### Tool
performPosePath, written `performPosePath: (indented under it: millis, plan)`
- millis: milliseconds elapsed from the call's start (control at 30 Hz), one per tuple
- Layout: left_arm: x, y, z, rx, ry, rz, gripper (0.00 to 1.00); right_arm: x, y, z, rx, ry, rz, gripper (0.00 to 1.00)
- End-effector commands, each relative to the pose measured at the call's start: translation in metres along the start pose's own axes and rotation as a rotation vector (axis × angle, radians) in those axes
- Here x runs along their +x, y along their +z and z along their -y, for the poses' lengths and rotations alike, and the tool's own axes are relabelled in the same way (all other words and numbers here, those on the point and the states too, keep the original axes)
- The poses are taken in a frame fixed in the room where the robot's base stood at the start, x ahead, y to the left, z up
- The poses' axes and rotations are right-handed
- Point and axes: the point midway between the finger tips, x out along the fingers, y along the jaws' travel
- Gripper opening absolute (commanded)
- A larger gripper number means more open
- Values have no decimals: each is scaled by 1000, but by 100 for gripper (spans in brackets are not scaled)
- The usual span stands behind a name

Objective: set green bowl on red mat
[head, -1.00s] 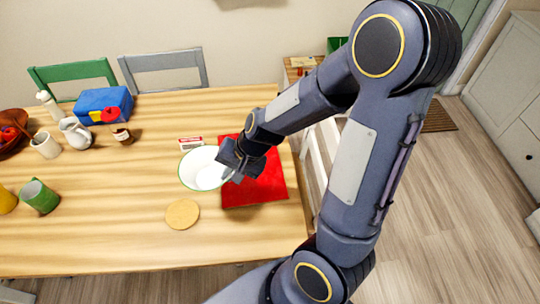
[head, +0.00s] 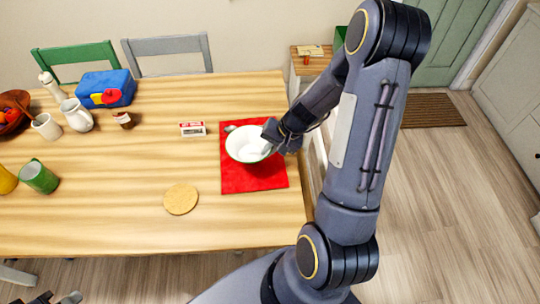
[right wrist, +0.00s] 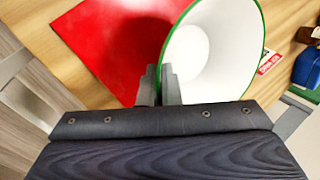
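The green bowl (head: 245,148), white inside with a green rim, is over the red mat (head: 253,182) in the head view. I cannot tell whether its base touches the mat. My right gripper (head: 270,138) is at the bowl's right side. In the right wrist view my right gripper's fingers (right wrist: 160,85) are close together at the wall of the bowl (right wrist: 212,50), with the red mat (right wrist: 105,40) beside and below. My left gripper (head: 56,298) shows only partly at the bottom left edge, its fingertips apart and empty.
A small red-and-white box (head: 193,129) and a round cork coaster (head: 181,199) lie left of the mat. A small grey object (head: 230,128) shows at the bowl's far left. A green mug (head: 39,177), white jug (head: 76,115) and blue box (head: 106,90) stand further left. The table's front middle is clear.

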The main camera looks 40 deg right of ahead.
Motion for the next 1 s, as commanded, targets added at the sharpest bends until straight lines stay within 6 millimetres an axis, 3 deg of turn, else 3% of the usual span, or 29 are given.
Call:
performPosePath:
  millis: [233,667,833,1000]
  plan:
    - [5,2,2,0,0,0,0,28,-7,-19,3,0,0,0]
    - [9,4,4,0,0,0,0,34,-7,-21,0,0,-1,0]
    - [8,4,3,0,0,0,0,33,-7,-21,0,1,-1,24]
    - [8,4,4,0,0,0,0,33,-7,-21,1,1,-1,26]
